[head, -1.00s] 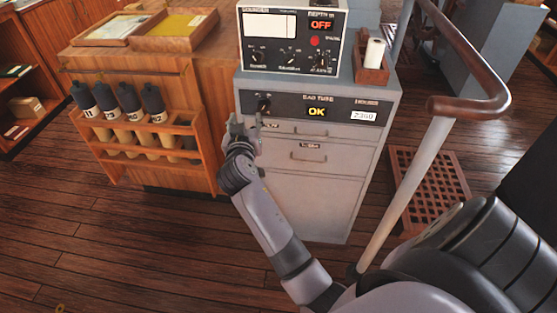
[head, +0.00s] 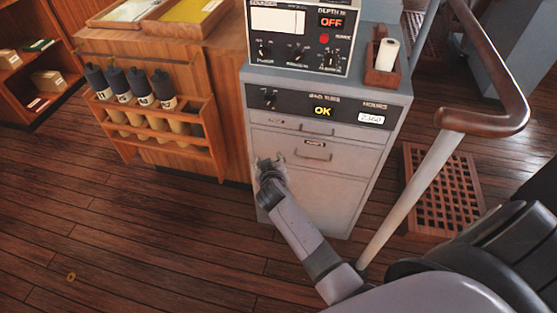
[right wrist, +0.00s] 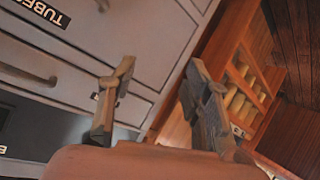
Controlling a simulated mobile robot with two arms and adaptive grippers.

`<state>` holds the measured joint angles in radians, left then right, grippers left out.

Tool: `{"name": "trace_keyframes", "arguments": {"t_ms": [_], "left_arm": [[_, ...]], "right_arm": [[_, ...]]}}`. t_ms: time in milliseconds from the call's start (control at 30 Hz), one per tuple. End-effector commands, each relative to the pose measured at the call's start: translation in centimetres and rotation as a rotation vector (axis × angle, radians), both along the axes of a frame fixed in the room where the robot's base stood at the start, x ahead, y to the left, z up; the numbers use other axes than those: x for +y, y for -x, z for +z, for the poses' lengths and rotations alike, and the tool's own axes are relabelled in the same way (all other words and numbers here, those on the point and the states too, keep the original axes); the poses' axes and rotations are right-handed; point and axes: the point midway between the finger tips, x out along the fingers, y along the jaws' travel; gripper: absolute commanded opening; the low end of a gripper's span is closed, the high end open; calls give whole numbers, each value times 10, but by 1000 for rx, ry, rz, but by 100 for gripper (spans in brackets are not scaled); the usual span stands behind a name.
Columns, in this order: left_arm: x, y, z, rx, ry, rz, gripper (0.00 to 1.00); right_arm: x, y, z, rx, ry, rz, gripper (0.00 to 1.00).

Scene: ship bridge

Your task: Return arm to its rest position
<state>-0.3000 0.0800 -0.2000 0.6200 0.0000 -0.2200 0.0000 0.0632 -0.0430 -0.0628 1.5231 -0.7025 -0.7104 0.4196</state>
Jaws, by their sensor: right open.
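My right gripper (head: 268,164) is in front of the left part of the grey cabinet (head: 318,190), below its black panel (head: 292,104). In the right wrist view its two fingers (right wrist: 155,100) stand apart with nothing between them. The cabinet's drawer fronts lie beyond the fingers; I cannot tell how small the gap to them is. The panel carries a small dark knob (head: 269,97) at its left and a lit OK display (head: 322,111). My left gripper is not in the head view.
A wooden rack (head: 150,150) with several dark-capped tubes is left of the cabinet. A sounder box (head: 297,36) sits on top. A handrail post (head: 410,205) rises right of my arm, with a wooden grating (head: 440,190) behind. The plank floor at lower left is mostly clear, with a small ring (head: 71,277).

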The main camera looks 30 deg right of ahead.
Motion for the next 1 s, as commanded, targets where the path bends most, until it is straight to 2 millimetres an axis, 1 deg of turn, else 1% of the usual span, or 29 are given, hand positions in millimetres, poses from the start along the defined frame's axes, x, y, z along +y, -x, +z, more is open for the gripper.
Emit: {"name": "trace_keyframes", "arguments": {"t_ms": [167,667,733,767,867,967,1000], "left_arm": [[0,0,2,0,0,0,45],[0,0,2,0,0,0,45],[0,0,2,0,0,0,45],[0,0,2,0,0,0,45],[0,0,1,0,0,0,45],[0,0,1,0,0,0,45],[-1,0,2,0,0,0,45]], "right_arm": [[3,4,-9,20,-2,12,45],[3,4,-10,20,-2,12,45],[4,6,-14,28,-4,17,45],[5,8,-19,37,-6,21,45],[12,22,-53,96,-17,55,45],[24,53,-108,196,-41,109,45],[29,70,-133,241,-53,133,45]]}}
